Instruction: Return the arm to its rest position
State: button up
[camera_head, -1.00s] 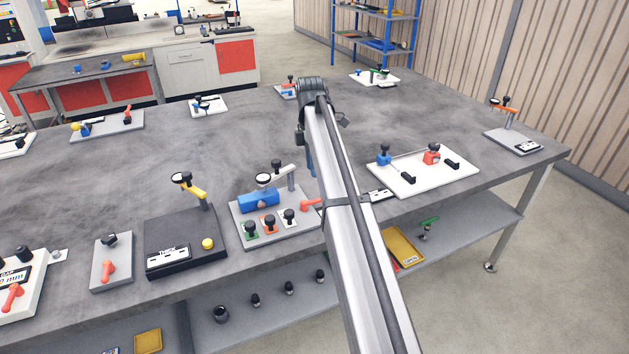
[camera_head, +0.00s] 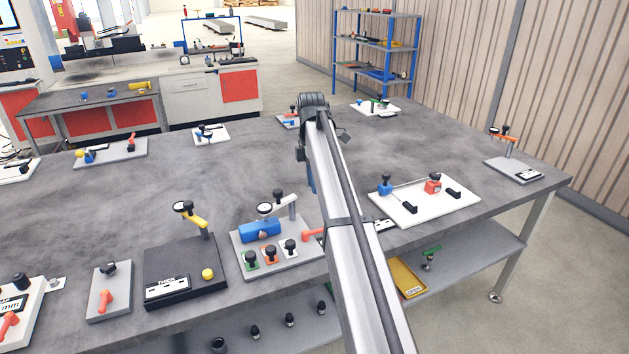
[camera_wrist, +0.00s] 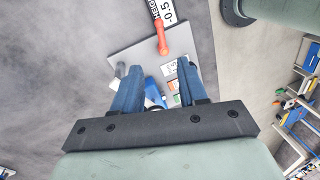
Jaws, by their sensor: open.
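My gripper (camera_wrist: 160,90) shows in the wrist view with two blue fingers spread apart, open, with nothing held between them. Below it in that view are a grey plate (camera_wrist: 135,58) with a red-orange handle (camera_wrist: 162,38) and a blue block partly hidden by the fingers. In the head view my arm reaches up over the grey table (camera_head: 110,200), and the gripper itself is hidden behind the arm. The fixture plate (camera_head: 305,262) with the blue block (camera_head: 260,231) and several black knobs is just left of the arm.
A white board (camera_head: 425,209) with blue and red clamps lies right of the arm. A black base (camera_head: 185,287) with a yellow lever stands to the left. A grey plate (camera_head: 514,172) with an orange lever sits near the right edge. The table's middle left is clear.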

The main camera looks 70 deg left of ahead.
dwell(0.3)
